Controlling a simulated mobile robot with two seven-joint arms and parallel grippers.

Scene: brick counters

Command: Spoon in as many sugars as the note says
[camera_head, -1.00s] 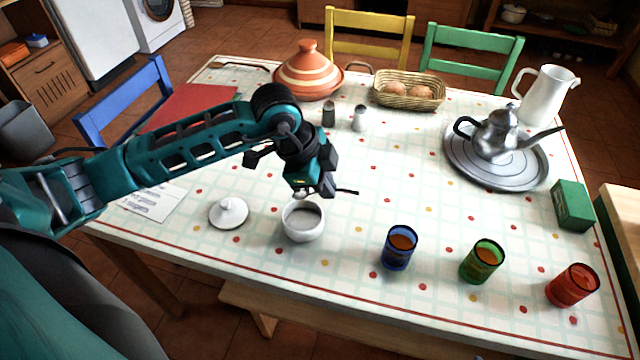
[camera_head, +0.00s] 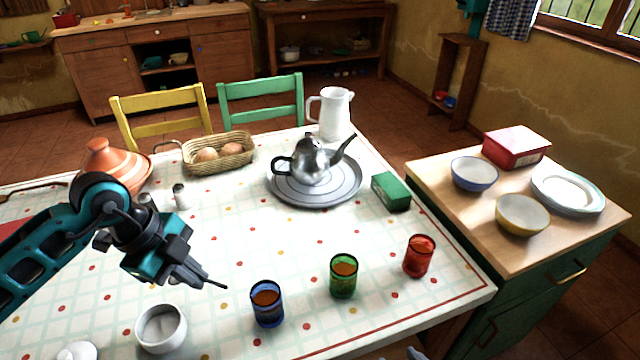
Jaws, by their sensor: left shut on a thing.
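The white sugar bowl (camera_head: 161,328) stands open on the table at the lower left, with pale grey-white contents. Its white lid (camera_head: 78,351) lies to its left, cut by the frame edge. My left gripper (camera_head: 188,272) is shut on a thin dark spoon (camera_head: 214,285), above and beyond the bowl. Only the spoon's thin dark end shows, pointing right; I cannot tell whether it carries sugar. Blue (camera_head: 267,304), green (camera_head: 344,277) and red (camera_head: 418,256) glasses with amber-brown drink stand in a row to the right.
A silver teapot (camera_head: 313,160) stands on a round tray (camera_head: 347,189), with a green box (camera_head: 391,191) to its right. A bread basket (camera_head: 218,154), tagine (camera_head: 112,166) and white jug (camera_head: 333,115) stand behind. The cloth between my left gripper and the glasses is clear.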

